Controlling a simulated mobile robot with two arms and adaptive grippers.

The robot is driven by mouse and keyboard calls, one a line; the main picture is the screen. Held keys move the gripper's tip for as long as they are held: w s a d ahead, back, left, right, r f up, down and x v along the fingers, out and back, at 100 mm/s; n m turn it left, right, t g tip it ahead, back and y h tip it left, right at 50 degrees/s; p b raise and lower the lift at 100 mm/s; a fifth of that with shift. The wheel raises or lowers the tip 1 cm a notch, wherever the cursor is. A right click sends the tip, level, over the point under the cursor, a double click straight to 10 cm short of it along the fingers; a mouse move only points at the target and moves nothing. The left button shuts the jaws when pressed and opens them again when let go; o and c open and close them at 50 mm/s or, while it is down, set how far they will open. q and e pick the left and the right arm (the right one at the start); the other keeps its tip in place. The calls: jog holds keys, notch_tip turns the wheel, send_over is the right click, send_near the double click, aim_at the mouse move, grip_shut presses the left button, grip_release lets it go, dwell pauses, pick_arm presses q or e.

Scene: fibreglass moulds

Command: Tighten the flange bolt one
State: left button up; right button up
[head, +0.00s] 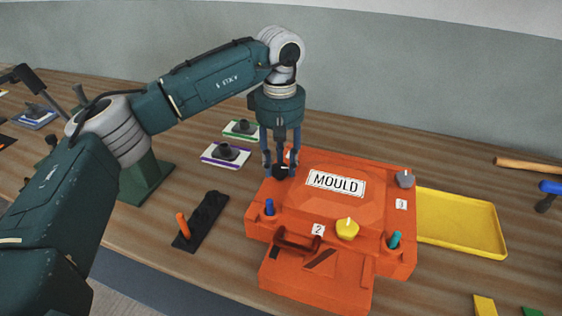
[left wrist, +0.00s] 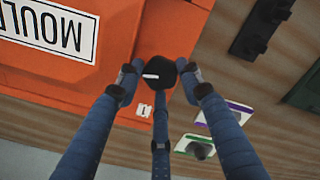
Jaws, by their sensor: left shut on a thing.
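The orange mould (head: 325,205) sits on the wooden bench. Flange bolt one (left wrist: 160,72) has a black head with a white mark and stands at the mould's back left corner, beside a small white label (left wrist: 144,111). My left gripper (head: 281,166) points down over that corner, with its fingers closed around the black head. In the left wrist view the fingers of my left gripper (left wrist: 160,84) sit on either side of the head. The bolt's shank is hidden. My right gripper is not in view.
A yellow bolt head (head: 347,229) and a grey one (head: 405,178) stand on the mould, with blue (head: 269,207) and teal (head: 395,240) pins. A yellow tray (head: 460,222) lies to the right. A black holder with an orange handle (head: 183,226) lies left.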

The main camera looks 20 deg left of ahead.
aim_at(282, 165)
pick_arm(q)
jog(key=m, duration=0.7)
jog(key=shift+w+a+r, duration=0.1)
jog(key=shift+w+a, duration=0.05)
jog(key=shift+a, duration=0.05)
jog(key=m, duration=0.4)
jog(key=shift+d+r+m, duration=0.1)
jog(key=shift+m, duration=0.2)
jog(key=shift+w+d+m, duration=0.1)
jog(key=shift+d+m, duration=0.05)
jog(key=shift+m, duration=1.25)
jog(key=shift+r, duration=0.1)
jog(key=o, duration=1.1)
jog(key=shift+w+d+f, duration=0.1)
jog(key=shift+f, duration=0.1)
jog(key=shift+r, duration=4)
